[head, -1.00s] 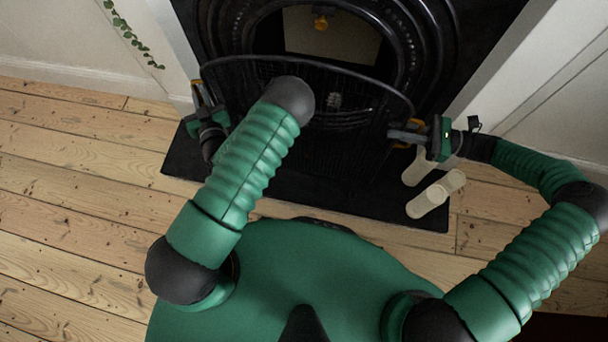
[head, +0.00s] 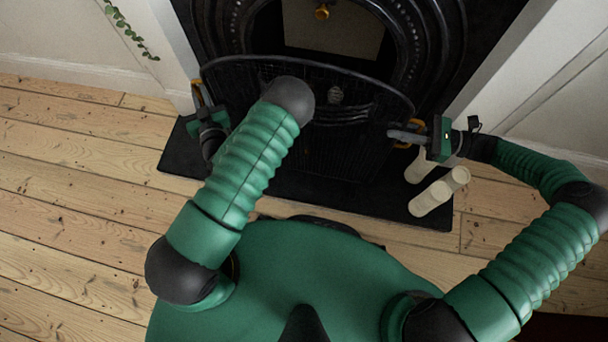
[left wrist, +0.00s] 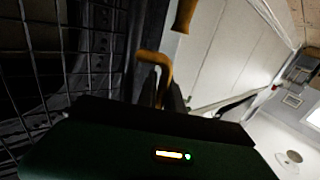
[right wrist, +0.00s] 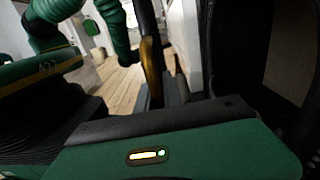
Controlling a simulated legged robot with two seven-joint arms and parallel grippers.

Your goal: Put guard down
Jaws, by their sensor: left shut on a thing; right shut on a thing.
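The guard (head: 340,150) is a black mesh fire screen with a curved top rim and a brass handle at each side. It stands upright in front of the fireplace, over the black hearth. My left gripper (head: 200,100) is shut on the guard's left handle; that brass handle shows in the left wrist view (left wrist: 153,62) beside the mesh. My right gripper (head: 408,138) is shut on the right handle, seen in the right wrist view (right wrist: 152,68). My left arm covers part of the guard. I cannot tell whether its bottom edge touches the hearth.
The black cast-iron fireplace (head: 405,40) with a brass knob (head: 322,12) is behind the guard. Pale cylinders (head: 432,198) lie or stand on the right end of the hearth (head: 300,190), close to the guard. The floorboards (head: 70,190) at left are clear.

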